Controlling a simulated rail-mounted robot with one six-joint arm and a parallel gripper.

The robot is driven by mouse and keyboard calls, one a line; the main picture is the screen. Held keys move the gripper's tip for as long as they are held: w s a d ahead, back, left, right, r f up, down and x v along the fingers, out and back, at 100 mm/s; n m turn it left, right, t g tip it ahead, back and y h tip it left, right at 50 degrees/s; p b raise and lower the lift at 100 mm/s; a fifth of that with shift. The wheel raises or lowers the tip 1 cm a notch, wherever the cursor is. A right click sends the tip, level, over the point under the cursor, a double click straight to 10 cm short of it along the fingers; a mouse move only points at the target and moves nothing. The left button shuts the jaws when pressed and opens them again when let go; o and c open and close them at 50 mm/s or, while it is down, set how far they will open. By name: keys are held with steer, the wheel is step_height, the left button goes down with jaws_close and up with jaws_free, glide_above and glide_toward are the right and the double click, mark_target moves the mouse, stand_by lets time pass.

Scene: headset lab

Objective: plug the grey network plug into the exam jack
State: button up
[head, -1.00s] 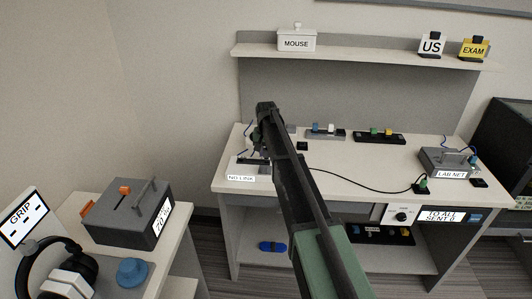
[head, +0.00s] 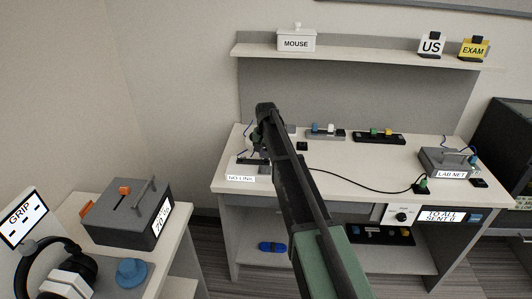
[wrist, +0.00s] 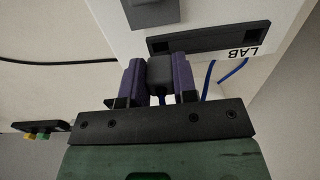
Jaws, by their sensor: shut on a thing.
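In the wrist view my gripper (wrist: 160,75) is shut on a dark grey plug (wrist: 160,72), held between its two purple fingers. A blue cable shows below the plug. Just beyond the plug is a dark slotted strip (wrist: 210,38) on a pale surface, beside a label reading LAB. I cannot tell whether the plug touches the strip. No jack marked exam can be made out. In the head view my gripper (head: 256,140) is over the left end of the desk, behind the NO LINK label (head: 241,178), and my arm hides much of it.
A grey LAB NET box (head: 448,163) stands at the desk's right. A black cable runs across the desk to a green-topped plug (head: 421,186). Two strips with coloured pieces (head: 325,132) lie at the back.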

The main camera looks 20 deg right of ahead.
mark_target(266, 151)
steer(key=shift+f+b, duration=1.1)
steer(key=o, duration=1)
steer(key=shift+c, duration=0.2)
steer(key=shift+r, duration=0.1)
step_height(266, 151, up, 11)
steer(key=p, duration=1.1)
steer(key=s+a+n, duration=0.1)
steer(key=s+a, duration=0.2)
steer(key=s, duration=0.9)
steer(key=s+a+n, duration=0.2)
steer(key=s+a, duration=0.1)
steer(key=s, duration=1)
steer(key=s+a+n, duration=0.1)
steer(key=s+a, duration=0.2)
steer(key=s, duration=0.9)
steer(key=shift+s+a, duration=0.15)
steer(key=shift+a, duration=0.1)
